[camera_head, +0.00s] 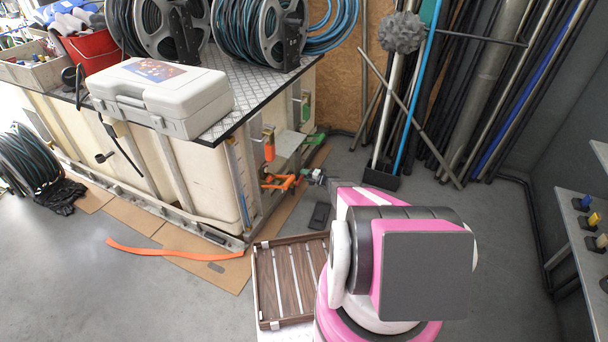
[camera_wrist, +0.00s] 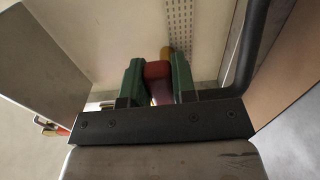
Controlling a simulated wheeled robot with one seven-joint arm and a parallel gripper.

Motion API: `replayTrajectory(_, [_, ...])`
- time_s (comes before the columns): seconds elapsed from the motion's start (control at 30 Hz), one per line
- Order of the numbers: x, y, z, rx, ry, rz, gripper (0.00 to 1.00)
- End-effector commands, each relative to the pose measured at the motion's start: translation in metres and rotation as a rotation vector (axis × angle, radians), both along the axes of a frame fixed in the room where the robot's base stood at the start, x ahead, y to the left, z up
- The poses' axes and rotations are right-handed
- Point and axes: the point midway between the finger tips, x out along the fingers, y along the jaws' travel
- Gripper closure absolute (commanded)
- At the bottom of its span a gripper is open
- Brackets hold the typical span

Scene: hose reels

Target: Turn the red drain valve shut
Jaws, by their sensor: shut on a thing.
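In the wrist view my gripper (camera_wrist: 157,80) has its two green fingers on either side of a red block, which I take to be the red drain valve's handle (camera_wrist: 158,70). The fingers are shut on it. In the head view my gripper (camera_head: 317,177) is at the tank's right end, low down, beside an orange-red fitting (camera_head: 280,182). My pink and white arm hides part of that area, and the handle's exact angle cannot be told.
The pale tank (camera_head: 170,165) in a metal frame carries hose reels (camera_head: 270,35) and a grey case (camera_head: 160,95). A dark bent bar (camera_wrist: 246,50) passes right of my fingers. A slatted wooden crate (camera_head: 290,282) stands near my arm. Poles (camera_head: 480,80) lean behind; floor is clear at front left.

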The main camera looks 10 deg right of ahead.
Motion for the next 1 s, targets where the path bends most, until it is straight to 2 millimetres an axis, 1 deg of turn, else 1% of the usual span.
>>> replayTrajectory(0.13, [-0.0006, -0.0012, -0.0033, 0.013, 0.021, -0.001, 1.0])
replayTrajectory(0.57, [-0.0008, -0.0013, -0.0041, 0.019, 0.029, -0.001, 1.0])
replayTrajectory(0.6, [-0.0008, -0.0013, -0.0041, 0.019, 0.029, -0.001, 0.68])
replayTrajectory(0.67, [-0.0007, -0.0012, -0.004, 0.019, 0.029, -0.002, 0.49])
replayTrajectory(1.0, [-0.0019, -0.0024, -0.003, 0.018, 0.026, -0.001, 0.49])
